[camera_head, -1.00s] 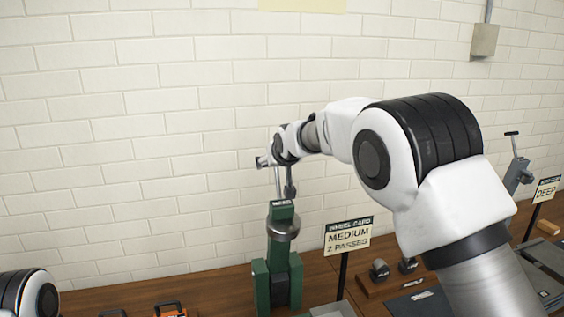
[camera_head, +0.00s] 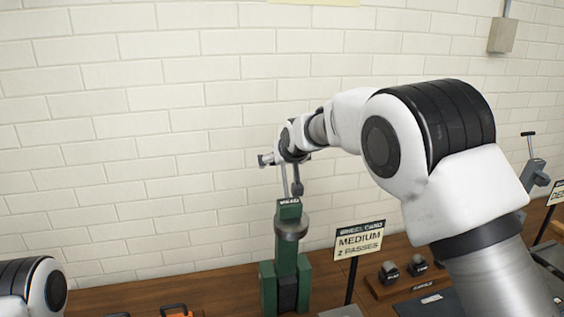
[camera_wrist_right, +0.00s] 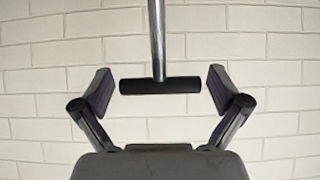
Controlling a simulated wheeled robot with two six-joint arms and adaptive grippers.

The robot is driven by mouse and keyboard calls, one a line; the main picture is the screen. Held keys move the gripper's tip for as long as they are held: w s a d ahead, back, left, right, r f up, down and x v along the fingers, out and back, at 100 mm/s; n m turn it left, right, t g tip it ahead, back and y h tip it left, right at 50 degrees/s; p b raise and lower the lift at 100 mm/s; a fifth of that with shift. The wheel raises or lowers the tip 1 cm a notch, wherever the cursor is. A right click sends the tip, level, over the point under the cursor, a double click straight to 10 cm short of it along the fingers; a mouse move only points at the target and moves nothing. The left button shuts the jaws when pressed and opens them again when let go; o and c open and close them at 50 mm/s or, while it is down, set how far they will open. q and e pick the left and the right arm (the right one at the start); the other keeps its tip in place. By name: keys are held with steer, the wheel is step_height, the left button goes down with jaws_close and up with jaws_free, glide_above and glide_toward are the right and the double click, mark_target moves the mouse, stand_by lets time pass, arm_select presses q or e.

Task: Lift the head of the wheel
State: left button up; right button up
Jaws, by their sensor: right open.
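A green wheel machine (camera_head: 283,262) stands on the bench, with a grey round wheel (camera_head: 291,227) under its green, labelled head (camera_head: 289,208). A thin metal rod rises from the head. In the right wrist view, the rod (camera_wrist_right: 156,40) ends in a black crossbar handle (camera_wrist_right: 160,86). My right gripper (camera_wrist_right: 160,92) is open, with one finger on each side of the handle and a gap at both ends. In the head view, my right arm reaches over to just above the machine's head. Only part of my left arm shows at the lower left; its gripper is out of view.
A sign reading "MEDIUM 2 PASSES" (camera_head: 359,242) stands just right of the machine. A wooden block with dark knobs (camera_head: 404,276) lies behind my right arm. Another grey machine (camera_head: 537,172) stands at the far right. A brick wall (camera_head: 150,120) closes the back.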

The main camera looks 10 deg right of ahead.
steer(key=v, duration=1.2)
steer(key=shift+w, duration=0.1)
steer(key=shift+f, duration=0.15)
